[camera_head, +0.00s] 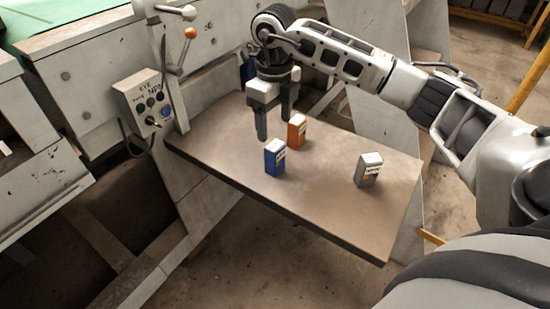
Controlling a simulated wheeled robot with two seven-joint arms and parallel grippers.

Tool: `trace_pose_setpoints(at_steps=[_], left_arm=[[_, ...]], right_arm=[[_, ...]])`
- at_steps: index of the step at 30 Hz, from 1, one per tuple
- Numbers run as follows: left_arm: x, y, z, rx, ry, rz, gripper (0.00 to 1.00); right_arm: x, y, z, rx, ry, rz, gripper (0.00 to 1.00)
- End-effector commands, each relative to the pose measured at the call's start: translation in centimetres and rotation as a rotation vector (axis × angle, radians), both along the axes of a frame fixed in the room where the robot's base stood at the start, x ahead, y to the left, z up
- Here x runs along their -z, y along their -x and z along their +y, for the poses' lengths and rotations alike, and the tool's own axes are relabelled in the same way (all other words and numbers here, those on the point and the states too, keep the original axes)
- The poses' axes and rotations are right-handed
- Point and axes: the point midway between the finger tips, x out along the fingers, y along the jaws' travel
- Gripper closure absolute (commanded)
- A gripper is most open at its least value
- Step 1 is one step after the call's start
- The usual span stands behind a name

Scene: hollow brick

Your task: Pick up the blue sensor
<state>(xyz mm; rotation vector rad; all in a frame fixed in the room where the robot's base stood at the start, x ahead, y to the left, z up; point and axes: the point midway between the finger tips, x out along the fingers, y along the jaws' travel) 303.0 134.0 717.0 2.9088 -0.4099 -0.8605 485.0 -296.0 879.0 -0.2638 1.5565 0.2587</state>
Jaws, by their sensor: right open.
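The blue sensor (274,157) is a small upright box on the brown table (225,150), near its front edge. An orange box (297,131) stands just behind it and to the right. A grey box (368,170) stands farther right on the table. My right gripper (274,122) points down from above, behind and slightly left of the blue sensor. Its fingers are apart with nothing between them, and the right finger is close to the orange box. I cannot tell whether it touches that box. My left gripper is not in view.
A control box (146,103) with knobs and levers with an orange knob (191,33) stand at the table's left end. Grey machine panels rise behind the table.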

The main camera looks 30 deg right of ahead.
Motion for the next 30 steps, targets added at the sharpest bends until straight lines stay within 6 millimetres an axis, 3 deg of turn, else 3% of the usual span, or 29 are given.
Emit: trace_pose_setpoints(at_steps=[3, 11, 20, 29, 30], left_arm=[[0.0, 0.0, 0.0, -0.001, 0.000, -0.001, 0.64], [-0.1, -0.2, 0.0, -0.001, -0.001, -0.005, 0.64], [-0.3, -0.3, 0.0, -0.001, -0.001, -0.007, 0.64], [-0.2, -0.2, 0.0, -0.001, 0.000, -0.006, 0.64], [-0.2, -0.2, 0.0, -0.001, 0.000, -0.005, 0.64]], right_arm=[[2.3, 0.1, 0.1, -0.001, -0.003, 0.002, 0.35], [4.3, 0.0, 0.1, -0.001, -0.003, 0.001, 0.35], [8.5, 0.1, -0.1, -0.002, -0.003, 0.002, 0.35], [9.1, 0.0, -0.1, -0.002, -0.004, -0.002, 0.35], [9.1, 0.0, -0.1, -0.002, -0.003, -0.001, 0.40]])
